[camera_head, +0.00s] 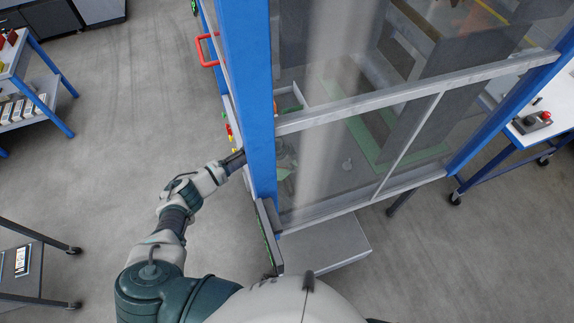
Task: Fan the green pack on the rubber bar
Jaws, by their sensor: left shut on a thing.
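My left arm reaches up and right to the blue corner post of a glazed machine. Its dark wrist end (234,162) meets the left edge of the post, and the post hides what lies just beyond. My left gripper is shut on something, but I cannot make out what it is. Blurred grey-green shapes (286,170) show behind the glass right of the post; I cannot tell whether they are the hand, a pack or machine parts. I cannot clearly identify the green pack or the rubber bar. My right gripper is not in view.
The blue post (250,95) and framed glass panel (360,130) stand close in front of me. A red handle (208,50) juts from the machine's left side. A grey step (325,246) lies at its foot. Carts stand at far left; the floor between is clear.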

